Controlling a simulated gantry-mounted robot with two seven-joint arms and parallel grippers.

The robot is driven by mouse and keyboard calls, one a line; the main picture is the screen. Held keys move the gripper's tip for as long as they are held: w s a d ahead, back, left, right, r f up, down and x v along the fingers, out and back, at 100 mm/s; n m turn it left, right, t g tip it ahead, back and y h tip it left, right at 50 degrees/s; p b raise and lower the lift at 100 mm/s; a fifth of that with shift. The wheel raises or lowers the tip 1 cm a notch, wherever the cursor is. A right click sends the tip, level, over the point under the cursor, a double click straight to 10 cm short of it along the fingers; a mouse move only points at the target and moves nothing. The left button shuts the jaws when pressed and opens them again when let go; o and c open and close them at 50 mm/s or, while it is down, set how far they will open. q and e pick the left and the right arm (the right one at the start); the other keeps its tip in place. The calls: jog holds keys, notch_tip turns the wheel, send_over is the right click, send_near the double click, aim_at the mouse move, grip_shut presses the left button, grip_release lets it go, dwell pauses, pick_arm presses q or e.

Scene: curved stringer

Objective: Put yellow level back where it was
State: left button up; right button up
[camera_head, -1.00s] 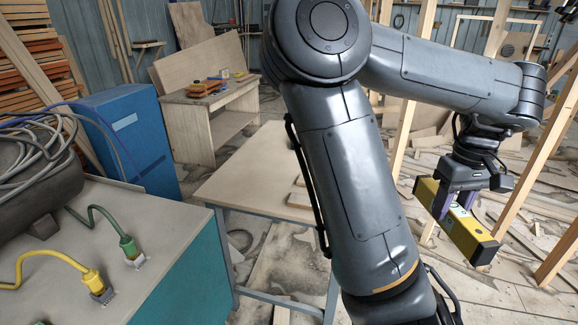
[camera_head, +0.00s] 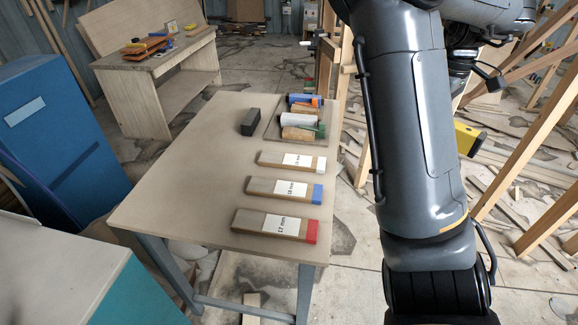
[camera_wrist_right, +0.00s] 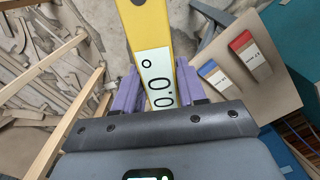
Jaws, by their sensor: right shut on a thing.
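The yellow level (camera_head: 468,138) shows at the right in the head view, mostly hidden behind my right arm. In the right wrist view the level (camera_wrist_right: 146,30) runs up between the purple fingers of my right gripper (camera_wrist_right: 158,92). The gripper is shut on it, and a pale display face reading about 0.0 shows between the fingers. The level is held in the air, beyond the right side of the small table. In the head view the right fingers are hidden by the arm. My left gripper is not in view.
The small table (camera_head: 185,180) holds three labelled blocks with white, blue (camera_head: 284,190) and red ends, a dark block (camera_head: 250,121) and a tray of rolls. A workbench (camera_head: 130,77) with tools stands at the back left. Wooden studs (camera_head: 531,138) stand at the right.

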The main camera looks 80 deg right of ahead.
jog(key=w+d+f+n, duration=0.25)
jog(key=w+n, duration=0.25)
jog(key=w, duration=0.7)
jog(key=w+d+f+n, duration=0.1)
jog(key=w+d+n, duration=0.35)
jog(key=w, duration=0.85)
jog(key=w+a+f+n, duration=0.45)
jog(key=w+f, duration=0.25)
jog(key=w, duration=0.3)
jog(key=w+a+f+n, duration=0.3)
jog(key=w+a+f, duration=0.3)
jog(key=w, duration=0.3)
jog(key=w+f, duration=0.2)
jog(key=w, duration=0.1)
jog(key=w+d+f, duration=0.1)
jog(key=w+f, duration=0.1)
jog(key=w, duration=0.2)
jog(key=w+f+b, duration=0.1)
jog(key=w+f, duration=0.1)
jog(key=w, duration=0.1)
jog(key=shift+w+d+f, duration=0.35)
jog(key=shift+w+f, duration=0.05)
jog(key=shift+w+d+f, duration=0.1)
jog(key=shift+w+f, duration=0.2)
jog(key=shift+w, duration=0.25)
notch_tip(320, 180, down, 3)
jog(key=shift+f+b, duration=0.15)
jog(key=shift+b, duration=0.45)
jog(key=shift+f, duration=0.3)
